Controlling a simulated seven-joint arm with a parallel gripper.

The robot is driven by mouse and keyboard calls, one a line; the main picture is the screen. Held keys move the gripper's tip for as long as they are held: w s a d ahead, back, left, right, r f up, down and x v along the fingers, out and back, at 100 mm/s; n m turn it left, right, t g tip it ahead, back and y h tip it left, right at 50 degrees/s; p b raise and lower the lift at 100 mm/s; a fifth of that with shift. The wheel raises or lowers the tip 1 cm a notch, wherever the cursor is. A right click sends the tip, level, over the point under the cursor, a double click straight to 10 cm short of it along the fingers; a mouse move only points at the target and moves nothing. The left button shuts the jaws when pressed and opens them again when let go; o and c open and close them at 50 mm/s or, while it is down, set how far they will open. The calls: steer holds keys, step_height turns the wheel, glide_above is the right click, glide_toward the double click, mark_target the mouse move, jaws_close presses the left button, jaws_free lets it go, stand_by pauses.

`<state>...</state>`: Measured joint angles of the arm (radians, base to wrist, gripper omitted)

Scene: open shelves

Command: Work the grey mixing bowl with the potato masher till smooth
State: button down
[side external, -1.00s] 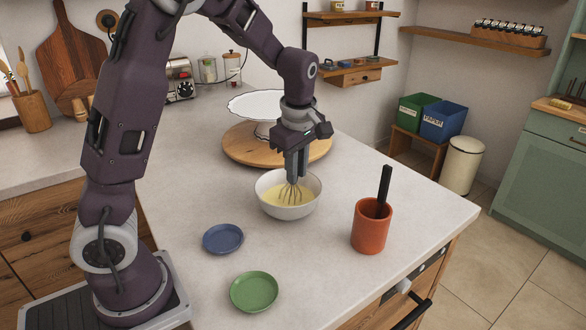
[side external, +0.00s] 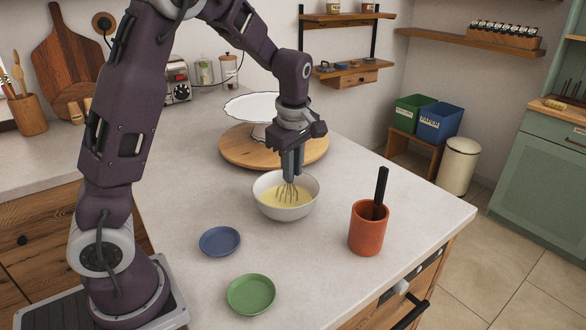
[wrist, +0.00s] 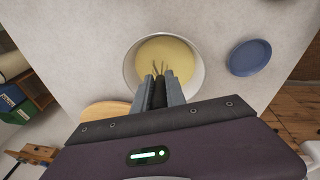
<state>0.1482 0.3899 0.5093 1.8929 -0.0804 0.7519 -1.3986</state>
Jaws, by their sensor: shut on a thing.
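The mixing bowl (side external: 268,206), pale grey to white, stands on the counter with a smooth-looking yellow mixture (side external: 270,196) in it. My gripper (side external: 292,176) points down over the bowl and is shut on a tool with thin curved wires, which looks like a wire whisk (side external: 287,191) rather than a masher. The wire ends are in the yellow mixture; their lowest part is hidden. In the wrist view, the bowl (wrist: 199,78) lies ahead of the fingers (wrist: 159,90), with the wires reaching into the mixture. The tool's handle is mostly hidden between the fingers.
An orange-red crock (side external: 366,230) holding a black-handled tool (side external: 381,186) stands right of the bowl. A blue plate (side external: 219,241) and a green plate (side external: 251,294) lie in front. A white cake stand (side external: 258,106) on a round wooden board (side external: 237,152) is behind. Bare counter surrounds the bowl's front.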

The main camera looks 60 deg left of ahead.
steer(key=shift+s+a, duration=0.3)
steer(key=shift+s, duration=0.1)
steer(key=shift+w+d, duration=0.5)
steer(key=shift+s, duration=0.5)
steer(key=shift+r, duration=0.1)
